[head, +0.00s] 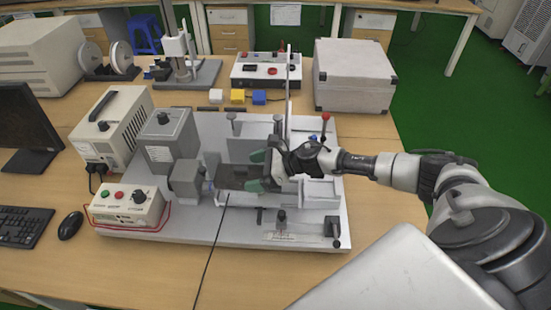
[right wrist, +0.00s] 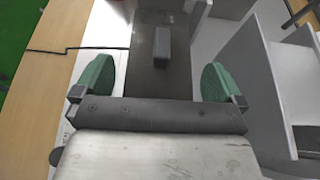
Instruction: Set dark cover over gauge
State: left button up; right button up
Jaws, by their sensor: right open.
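A dark, flat panel, apparently the dark cover (head: 234,172), lies in the middle of the grey test rig. In the right wrist view the dark cover (right wrist: 150,78) runs away ahead of the jaws, with a small grey block (right wrist: 161,47) standing on it like a handle. My right gripper (head: 257,171) is at the panel's right end, its green fingertips wide apart and nothing between them. In the right wrist view the gripper (right wrist: 158,84) has the block beyond its fingertips, roughly centred. I cannot pick out the gauge for certain. My left gripper is not in view.
The grey rig base (head: 190,228) bears grey housings and a red-knobbed lever (head: 325,118) behind my right gripper. A tall thin upright plate (head: 289,85) stands behind it. A control box (head: 128,208) is front left; a silver case (head: 353,78) is back right. The front table (head: 150,270) is mostly clear.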

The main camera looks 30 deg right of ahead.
jog(key=b+v, duration=0.4)
jog(key=v, duration=0.8)
jog(key=shift+r, duration=0.3)
jog(key=shift+f, duration=0.1)
